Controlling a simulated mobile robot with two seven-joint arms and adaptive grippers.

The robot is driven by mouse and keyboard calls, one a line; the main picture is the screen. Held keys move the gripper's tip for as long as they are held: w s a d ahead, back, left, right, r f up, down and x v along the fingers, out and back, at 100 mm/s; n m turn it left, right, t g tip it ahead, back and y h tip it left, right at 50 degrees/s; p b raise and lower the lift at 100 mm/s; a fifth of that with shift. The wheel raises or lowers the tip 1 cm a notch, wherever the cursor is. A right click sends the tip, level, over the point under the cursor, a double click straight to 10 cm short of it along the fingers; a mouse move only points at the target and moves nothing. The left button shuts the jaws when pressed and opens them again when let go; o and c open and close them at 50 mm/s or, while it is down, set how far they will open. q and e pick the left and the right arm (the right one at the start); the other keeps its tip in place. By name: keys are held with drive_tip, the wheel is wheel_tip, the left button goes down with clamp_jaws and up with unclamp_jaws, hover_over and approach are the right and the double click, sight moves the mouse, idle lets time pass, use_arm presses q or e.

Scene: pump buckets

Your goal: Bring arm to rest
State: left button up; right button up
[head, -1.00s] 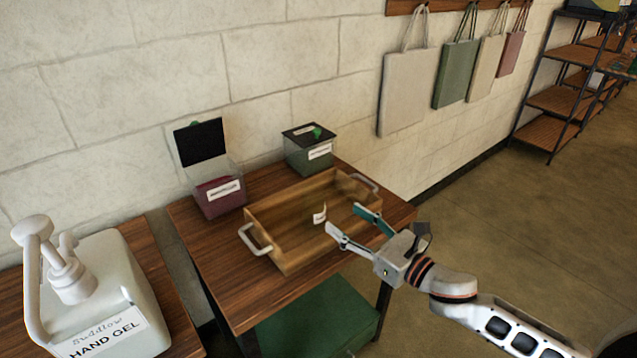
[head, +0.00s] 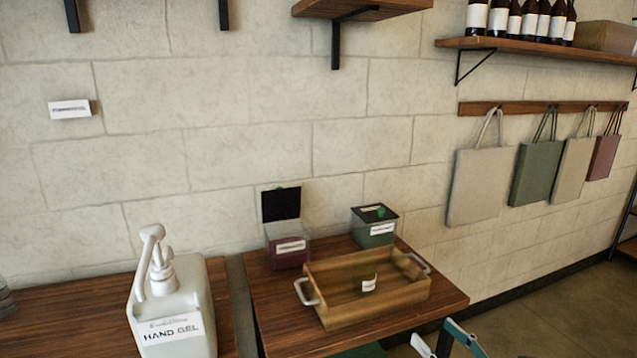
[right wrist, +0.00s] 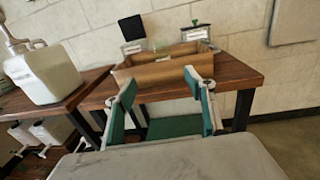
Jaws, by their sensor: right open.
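My right gripper (head: 446,342) is open and empty at the bottom edge of the head view, in front of the small wooden table's right front corner. In the right wrist view its two fingers (right wrist: 160,105) stand wide apart with nothing between them. The wooden tray (head: 372,319) with pale handles sits on the table, beyond the fingers, and also shows in the right wrist view (right wrist: 165,72). A small white label (head: 369,284) is in the tray. My left gripper is not in view.
A maroon box (head: 287,255) with a raised dark lid and a green box (head: 374,230) stand behind the tray. A hand gel pump bucket (head: 170,300) stands on the left table. Bags (head: 480,187) hang on the wall. Open floor lies at right.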

use_arm(q)
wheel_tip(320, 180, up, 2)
drive_tip(key=p, duration=0.3)
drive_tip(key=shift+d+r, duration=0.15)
use_arm(e)
drive_tip(key=s+a+f+n+g+h, duration=0.2)
drive_tip(key=s+f+n, duration=0.9)
drive_tip(key=n, duration=0.6)
drive_tip(key=s+a+f+n+g+h, duration=0.2)
drive_tip(key=s+f+n+g, duration=0.2)
drive_tip(key=s+f+n, duration=0.8)
wheel_tip(320, 180, down, 2)
drive_tip(key=n, duration=0.6)
drive_tip(key=shift+s+f+h, duration=0.15)
drive_tip(key=shift+s+h, duration=0.05)
drive_tip(key=shift+h, duration=0.2)
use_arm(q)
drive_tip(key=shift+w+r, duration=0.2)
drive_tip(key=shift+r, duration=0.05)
use_arm(e)
drive_tip(key=shift+a, duration=0.1)
